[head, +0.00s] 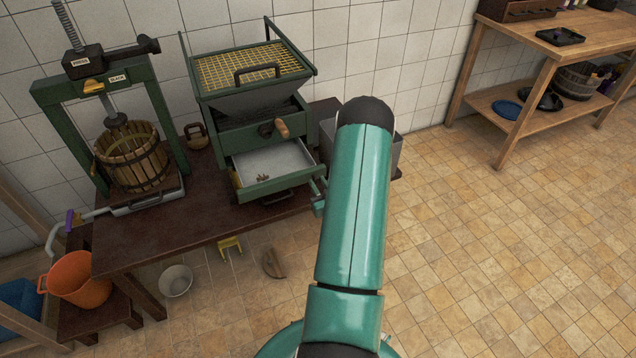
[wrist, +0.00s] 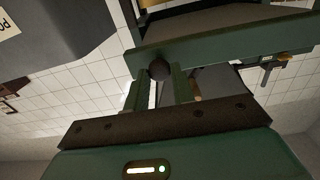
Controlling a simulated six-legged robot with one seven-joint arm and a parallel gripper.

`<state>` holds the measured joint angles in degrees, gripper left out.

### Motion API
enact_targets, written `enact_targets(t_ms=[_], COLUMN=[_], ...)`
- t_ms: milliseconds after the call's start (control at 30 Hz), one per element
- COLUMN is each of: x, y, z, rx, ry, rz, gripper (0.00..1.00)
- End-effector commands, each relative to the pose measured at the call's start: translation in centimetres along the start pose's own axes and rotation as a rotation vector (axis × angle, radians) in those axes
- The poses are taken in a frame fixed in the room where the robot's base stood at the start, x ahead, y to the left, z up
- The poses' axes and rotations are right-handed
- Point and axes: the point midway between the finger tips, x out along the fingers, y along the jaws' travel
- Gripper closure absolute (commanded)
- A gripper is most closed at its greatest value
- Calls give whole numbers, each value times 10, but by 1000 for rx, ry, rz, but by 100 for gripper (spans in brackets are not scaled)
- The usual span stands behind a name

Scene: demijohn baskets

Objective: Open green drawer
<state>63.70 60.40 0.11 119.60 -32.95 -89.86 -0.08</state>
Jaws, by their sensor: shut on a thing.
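The green drawer (head: 276,188) is part of the green machine on the dark table. It stands pulled out, with its pale inside and a few small brownish bits showing. Its green front also shows in the wrist view (wrist: 225,43). In the head view my gripper (head: 318,189) is by the right end of the drawer front, mostly hidden by my arm. How far the drawer is out cannot be told exactly.
The machine has a yellow grid top (head: 240,70) and a wooden crank grip (head: 282,128). A green press with a slatted basket (head: 133,160) stands left. A grey bin (head: 398,150) is right behind my arm. An orange bucket (head: 80,281) is lower left. Tiled floor at right is clear.

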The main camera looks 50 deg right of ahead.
Motion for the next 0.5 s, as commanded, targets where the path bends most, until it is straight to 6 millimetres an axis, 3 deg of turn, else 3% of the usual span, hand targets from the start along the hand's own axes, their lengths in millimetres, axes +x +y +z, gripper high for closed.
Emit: enact_targets(t_ms=[500], x=[-6], y=[0], z=[0], rx=[0], ry=[0], rz=[0], gripper=[100])
